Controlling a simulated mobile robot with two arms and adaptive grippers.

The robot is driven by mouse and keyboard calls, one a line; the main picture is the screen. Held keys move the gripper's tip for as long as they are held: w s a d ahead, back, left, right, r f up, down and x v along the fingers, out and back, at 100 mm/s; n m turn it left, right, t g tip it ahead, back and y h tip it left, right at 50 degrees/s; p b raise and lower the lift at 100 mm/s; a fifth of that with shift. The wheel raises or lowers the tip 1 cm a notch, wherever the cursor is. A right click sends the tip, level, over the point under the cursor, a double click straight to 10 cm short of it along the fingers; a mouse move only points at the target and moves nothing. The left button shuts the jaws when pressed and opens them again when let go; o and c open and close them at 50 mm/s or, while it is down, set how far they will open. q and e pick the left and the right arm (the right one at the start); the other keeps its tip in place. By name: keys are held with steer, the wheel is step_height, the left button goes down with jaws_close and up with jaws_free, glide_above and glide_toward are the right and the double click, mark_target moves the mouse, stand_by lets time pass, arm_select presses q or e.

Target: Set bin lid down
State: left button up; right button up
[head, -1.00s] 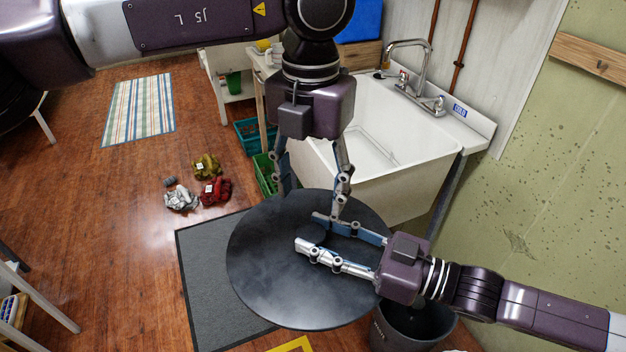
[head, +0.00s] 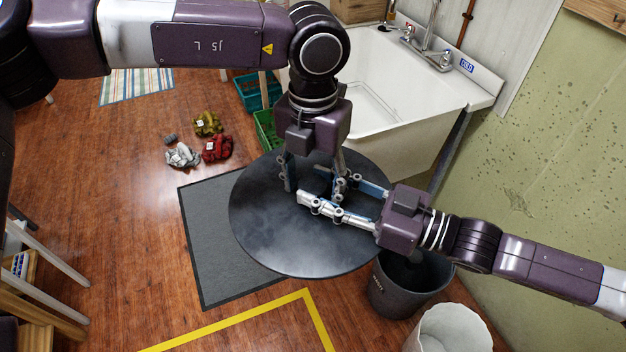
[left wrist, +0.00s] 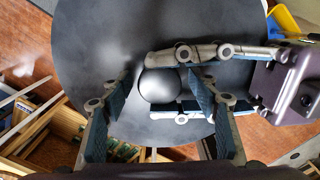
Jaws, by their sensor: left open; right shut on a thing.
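The bin lid (head: 265,235) is a round, dark, slightly shiny disc, held up above the floor and grey mat. Its round knob (left wrist: 160,85) shows in the left wrist view. My right gripper (head: 310,186) reaches in from the right and is shut on the lid at the knob, one finger on each side. My left gripper (head: 314,190) comes down from above and is open, its fingers apart on either side of the knob in the left wrist view (left wrist: 162,95). The dark bin (head: 390,297) stands open-topped on the floor, partly under my right arm.
A grey mat (head: 215,270) and yellow floor tape (head: 240,320) lie below the lid. A white bin (head: 455,325) stands front right. A white sink (head: 420,125) and green crate (head: 267,128) are behind. Several cloths (head: 210,148) lie on the floor left. Open floor lies left of the mat.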

arm_select(q)
steer(key=c, duration=1.2)
steer(key=shift+c, duration=0.9)
arm_select(e)
steer(key=o, duration=1.4)
